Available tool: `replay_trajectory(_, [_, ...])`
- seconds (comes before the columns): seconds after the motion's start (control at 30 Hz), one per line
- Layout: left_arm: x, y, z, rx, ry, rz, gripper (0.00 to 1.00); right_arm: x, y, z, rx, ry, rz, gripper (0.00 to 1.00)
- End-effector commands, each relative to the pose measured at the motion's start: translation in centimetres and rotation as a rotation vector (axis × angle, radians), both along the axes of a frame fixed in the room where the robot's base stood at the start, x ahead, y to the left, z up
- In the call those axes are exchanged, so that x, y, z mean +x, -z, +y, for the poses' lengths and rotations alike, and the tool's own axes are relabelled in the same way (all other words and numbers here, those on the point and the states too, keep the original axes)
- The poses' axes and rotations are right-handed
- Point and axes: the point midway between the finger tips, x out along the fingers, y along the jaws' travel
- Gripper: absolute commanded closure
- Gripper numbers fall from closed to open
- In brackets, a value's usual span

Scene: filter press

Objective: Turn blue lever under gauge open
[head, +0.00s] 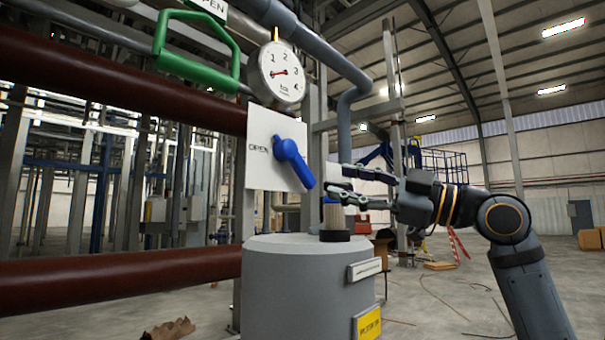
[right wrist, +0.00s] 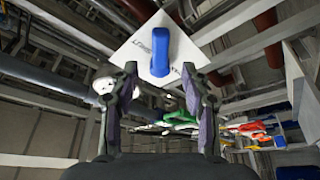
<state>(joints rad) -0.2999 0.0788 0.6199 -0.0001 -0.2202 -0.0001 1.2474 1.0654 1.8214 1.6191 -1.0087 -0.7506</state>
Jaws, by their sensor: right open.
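The blue lever (head: 292,163) sits on a white plate (head: 262,140) marked "OPEN" at its left. The lever slants down and to the right from its pivot. The round pressure gauge (head: 281,75) is above the plate. My right gripper (head: 332,183) is open and empty, just right of the lever's lower end in the head view. In the right wrist view the blue lever (right wrist: 160,50) shows beyond and between the two fingers (right wrist: 163,78), with the white plate (right wrist: 190,38) behind it. I cannot tell whether a finger touches the lever. My left gripper is not in view.
A grey drum (head: 296,270) with a dark-based fitting (head: 334,236) on top stands below the lever. A green handle (head: 196,62) is at the upper left. Dark red pipes (head: 110,80) run across the left. The floor to the right is mostly open.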

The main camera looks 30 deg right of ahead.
Motion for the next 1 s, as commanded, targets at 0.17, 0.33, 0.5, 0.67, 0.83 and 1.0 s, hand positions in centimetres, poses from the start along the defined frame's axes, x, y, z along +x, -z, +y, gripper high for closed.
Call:
replay_trajectory(0.17, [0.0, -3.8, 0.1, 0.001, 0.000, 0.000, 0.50, 2.8, -2.0, 2.2, 0.002, -0.008, 0.002, 0.53])
replay_trajectory(0.33, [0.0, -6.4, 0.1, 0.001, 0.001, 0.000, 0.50, 5.5, -2.8, 4.1, 0.003, -0.006, 0.002, 0.53])
replay_trajectory(0.5, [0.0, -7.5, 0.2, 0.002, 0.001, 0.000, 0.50, 7.2, -2.9, 5.2, 0.002, -0.004, 0.003, 0.53])
replay_trajectory(0.67, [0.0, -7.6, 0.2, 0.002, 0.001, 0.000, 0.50, 7.6, -2.7, 5.5, 0.000, 0.000, 0.002, 0.53])
replay_trajectory(0.83, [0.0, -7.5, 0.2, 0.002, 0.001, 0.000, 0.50, 7.6, -2.6, 5.5, 0.001, 0.000, 0.001, 0.53])
replay_trajectory(1.0, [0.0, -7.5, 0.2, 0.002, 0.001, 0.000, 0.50, 7.6, -2.6, 5.5, 0.001, 0.000, 0.001, 0.75])
